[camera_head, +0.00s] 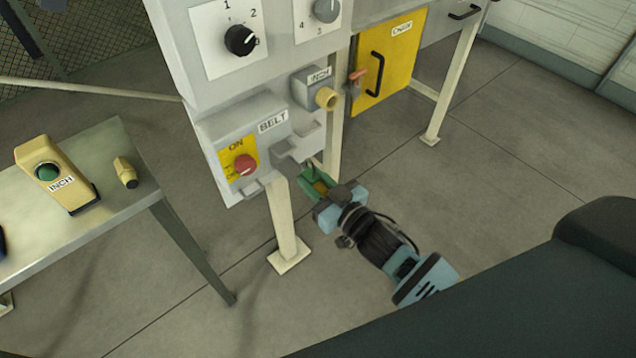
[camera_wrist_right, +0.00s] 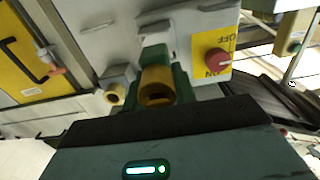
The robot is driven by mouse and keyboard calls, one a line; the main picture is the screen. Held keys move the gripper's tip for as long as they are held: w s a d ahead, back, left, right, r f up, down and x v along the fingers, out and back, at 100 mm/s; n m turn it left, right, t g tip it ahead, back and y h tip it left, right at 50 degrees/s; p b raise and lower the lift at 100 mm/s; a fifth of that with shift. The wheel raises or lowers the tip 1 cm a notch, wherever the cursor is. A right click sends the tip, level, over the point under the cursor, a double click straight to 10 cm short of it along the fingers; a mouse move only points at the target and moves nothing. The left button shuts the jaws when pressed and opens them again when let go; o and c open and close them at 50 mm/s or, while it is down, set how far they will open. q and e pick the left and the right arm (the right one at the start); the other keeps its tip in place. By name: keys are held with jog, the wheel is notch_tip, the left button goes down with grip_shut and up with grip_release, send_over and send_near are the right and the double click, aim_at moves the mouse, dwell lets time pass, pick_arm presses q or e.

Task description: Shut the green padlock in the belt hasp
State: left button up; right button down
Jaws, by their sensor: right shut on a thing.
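My right gripper (camera_head: 324,203) is shut on the green padlock (camera_head: 311,183), just below and to the right of the grey belt hasp (camera_head: 290,153). The hasp sticks out of the box labelled BELT (camera_head: 273,122), to the right of its red knob (camera_head: 245,163). In the right wrist view the padlock (camera_wrist_right: 157,84) shows a brass-yellow face with green sides, in front of the grey hasp (camera_wrist_right: 156,31). The padlock's top is close to the hasp. I cannot tell whether its shackle passes through the hasp or is closed. My left gripper is out of view.
A grey bench (camera_head: 117,150) at left holds a yellow INCH box (camera_head: 55,175) with a green button and a small yellow plug (camera_head: 125,172). An INCH socket (camera_head: 313,88) juts out above the hasp. A yellow door (camera_head: 392,65) stands behind. Panel legs rise near my right gripper.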

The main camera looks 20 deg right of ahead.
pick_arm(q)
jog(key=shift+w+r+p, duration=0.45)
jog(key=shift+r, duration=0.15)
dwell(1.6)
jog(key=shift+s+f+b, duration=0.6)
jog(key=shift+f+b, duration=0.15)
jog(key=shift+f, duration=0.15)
pick_arm(e)
jog(key=shift+x, duration=3.8)
jog(key=shift+f, duration=0.15)
jog(key=shift+c, duration=2.1)
grip_release()
jog(key=shift+s, duration=0.1)
